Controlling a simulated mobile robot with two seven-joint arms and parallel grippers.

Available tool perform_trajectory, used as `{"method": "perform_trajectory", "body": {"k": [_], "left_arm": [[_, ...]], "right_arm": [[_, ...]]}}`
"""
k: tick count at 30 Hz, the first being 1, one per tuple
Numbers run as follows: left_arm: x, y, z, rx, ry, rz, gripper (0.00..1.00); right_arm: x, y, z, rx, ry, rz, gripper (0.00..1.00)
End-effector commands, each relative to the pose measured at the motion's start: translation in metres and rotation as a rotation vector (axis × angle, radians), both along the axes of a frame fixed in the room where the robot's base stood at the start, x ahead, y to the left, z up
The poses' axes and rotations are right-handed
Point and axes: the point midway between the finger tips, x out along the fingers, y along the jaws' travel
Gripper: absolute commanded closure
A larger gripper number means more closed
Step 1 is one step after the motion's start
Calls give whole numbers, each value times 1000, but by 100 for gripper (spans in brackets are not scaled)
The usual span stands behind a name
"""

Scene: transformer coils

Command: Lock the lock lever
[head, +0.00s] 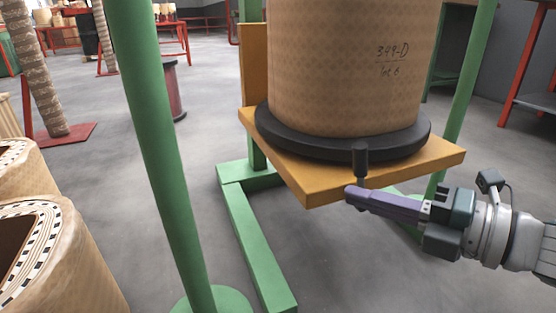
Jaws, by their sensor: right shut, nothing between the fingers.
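The lock lever (360,160) is a short post with a black grip, standing upright at the front edge of the orange platform (290,178). My right gripper (350,190) comes in from the right with purple fingers. It is shut and empty, with its fingertips at the lower part of the lever. I cannot tell whether they touch it. A large tan coil (345,60) marked "399-D" stands on a black round base (300,138) on the platform. My left gripper is not in view.
A green post (150,130) with a round foot stands close on the left. A green frame leg (255,240) runs along the floor below the platform. Tan coils (75,270) stand at the lower left. A dark red spool (173,92) stands behind. Grey floor is clear between them.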

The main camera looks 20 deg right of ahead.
Motion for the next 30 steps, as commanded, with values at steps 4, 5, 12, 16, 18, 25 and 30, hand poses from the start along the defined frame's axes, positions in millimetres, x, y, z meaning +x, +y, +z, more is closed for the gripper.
{"method": "perform_trajectory", "body": {"k": [4, 5, 12, 16, 18, 25, 30], "left_arm": [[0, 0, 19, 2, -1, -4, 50], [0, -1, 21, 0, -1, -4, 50], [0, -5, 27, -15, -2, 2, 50], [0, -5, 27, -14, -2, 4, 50], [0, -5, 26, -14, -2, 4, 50], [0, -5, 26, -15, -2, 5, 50], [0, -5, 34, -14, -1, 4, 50]], "right_arm": [[-26, -19, 7, -2, 4, -3, 100], [-30, -21, 8, -2, 3, -3, 100], [-47, -34, 7, -1, 0, -2, 100], [-49, -35, 7, -2, -1, -1, 100], [-49, -35, 7, -1, -2, -1, 100], [-48, -34, 7, -2, -1, -1, 100], [-48, -33, 15, 6, 5, -10, 100]]}}
